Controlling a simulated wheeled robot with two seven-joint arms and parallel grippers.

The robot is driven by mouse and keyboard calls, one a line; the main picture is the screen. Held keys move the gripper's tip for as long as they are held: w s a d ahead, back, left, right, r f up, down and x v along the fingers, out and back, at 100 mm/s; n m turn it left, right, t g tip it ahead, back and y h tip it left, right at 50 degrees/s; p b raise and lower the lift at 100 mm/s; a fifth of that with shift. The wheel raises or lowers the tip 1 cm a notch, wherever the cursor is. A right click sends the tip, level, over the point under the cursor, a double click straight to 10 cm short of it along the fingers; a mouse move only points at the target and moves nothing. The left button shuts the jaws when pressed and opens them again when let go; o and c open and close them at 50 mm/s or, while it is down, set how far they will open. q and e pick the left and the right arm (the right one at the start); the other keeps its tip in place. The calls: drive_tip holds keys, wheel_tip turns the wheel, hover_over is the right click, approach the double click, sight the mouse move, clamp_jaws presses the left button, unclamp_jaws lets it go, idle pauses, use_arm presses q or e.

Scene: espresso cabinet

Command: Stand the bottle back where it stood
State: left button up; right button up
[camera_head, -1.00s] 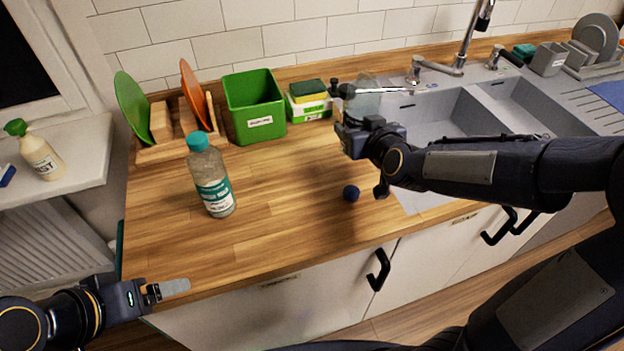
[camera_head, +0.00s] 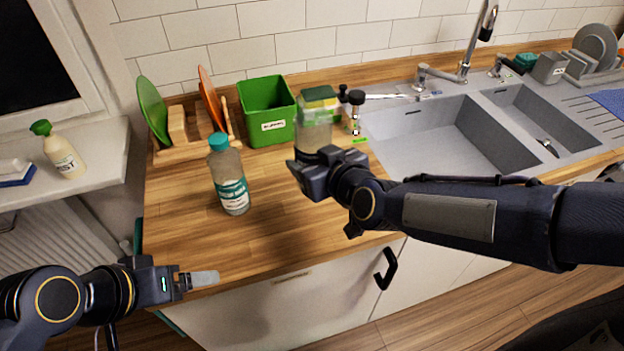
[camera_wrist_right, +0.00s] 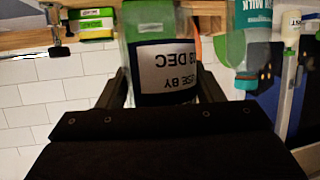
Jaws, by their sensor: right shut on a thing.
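My right gripper (camera_head: 312,172) is shut on a clear, see-through bottle (camera_head: 315,134), which is held over the wooden counter, in front of the sponges. In the right wrist view the bottle (camera_wrist_right: 160,25) is between the fingers, with a dark and white use-by label facing the camera. Its base is hidden by the gripper in the head view, so I cannot tell whether it touches the counter. Another bottle with a teal cap (camera_head: 230,182) stands upright on the counter to the left. My left gripper (camera_head: 203,281) is empty by the counter's front edge; its finger gap is unclear.
A green bin (camera_head: 267,112) stands at the back, beside a wooden rack (camera_head: 182,150) with green and orange plates. A small black-topped item (camera_head: 356,100) stands near the sink (camera_head: 440,135). A spray bottle (camera_head: 62,158) is on the left sill. The counter's front left is clear.

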drive_tip(key=w+f, duration=0.2)
drive_tip(key=f, duration=0.1)
drive_tip(key=w+f+b, duration=0.1)
drive_tip(key=w+f, duration=0.2)
drive_tip(key=w+f+b, duration=0.1)
drive_tip(key=w+f, duration=0.1)
drive_tip(key=f, duration=0.2)
drive_tip(key=shift+w+a, duration=0.2)
drive_tip(key=shift+w, duration=0.2)
use_arm(q)
wheel_tip(320, 180, down, 4)
drive_tip(key=shift+r, duration=0.2)
drive_tip(key=shift+f+b, duration=0.1)
drive_tip(key=shift+b, duration=0.25)
use_arm(e)
drive_tip(key=shift+f, duration=0.1)
drive_tip(key=shift+f, duration=0.1)
use_arm(q)
drive_tip(key=shift+f, duration=0.1)
use_arm(e)
drive_tip(key=o, duration=1.3)
